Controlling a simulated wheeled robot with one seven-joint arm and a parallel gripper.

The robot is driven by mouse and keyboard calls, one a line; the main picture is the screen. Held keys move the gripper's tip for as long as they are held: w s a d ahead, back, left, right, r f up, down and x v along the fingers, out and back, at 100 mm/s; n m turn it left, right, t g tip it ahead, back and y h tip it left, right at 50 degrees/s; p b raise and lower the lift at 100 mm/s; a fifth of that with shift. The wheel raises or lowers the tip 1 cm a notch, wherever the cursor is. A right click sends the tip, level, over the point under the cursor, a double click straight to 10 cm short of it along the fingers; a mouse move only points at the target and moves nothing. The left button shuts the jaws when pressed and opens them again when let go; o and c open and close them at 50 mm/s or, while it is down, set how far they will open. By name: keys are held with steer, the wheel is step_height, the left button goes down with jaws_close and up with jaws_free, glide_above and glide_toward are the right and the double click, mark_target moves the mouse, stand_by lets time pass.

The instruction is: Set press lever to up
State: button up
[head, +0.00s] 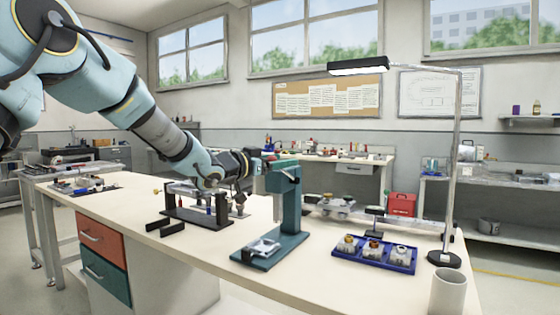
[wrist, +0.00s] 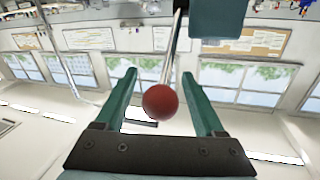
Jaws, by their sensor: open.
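The teal press (head: 290,205) stands on the workbench, with a small metal piece (head: 264,246) on its base. Part of its teal body (wrist: 217,18) shows at the top of the wrist view. Its lever is a thin metal rod (wrist: 173,45) ending in a red ball knob (wrist: 160,102). My gripper (wrist: 159,76) is open, its two green fingers on either side of the knob and rod with gaps on both sides. In the head view my gripper (head: 256,166) is beside the top of the press, and the lever is hard to make out there.
A dark stand (head: 197,215) is left of the press, with black brackets (head: 165,228) near it. A blue tray (head: 375,254) with several parts, a lamp (head: 452,170) and a white cup (head: 447,292) are to the right. The bench front is clear.

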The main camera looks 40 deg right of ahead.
jaws_close()
stand_by(0.5)
stand_by(0.9)
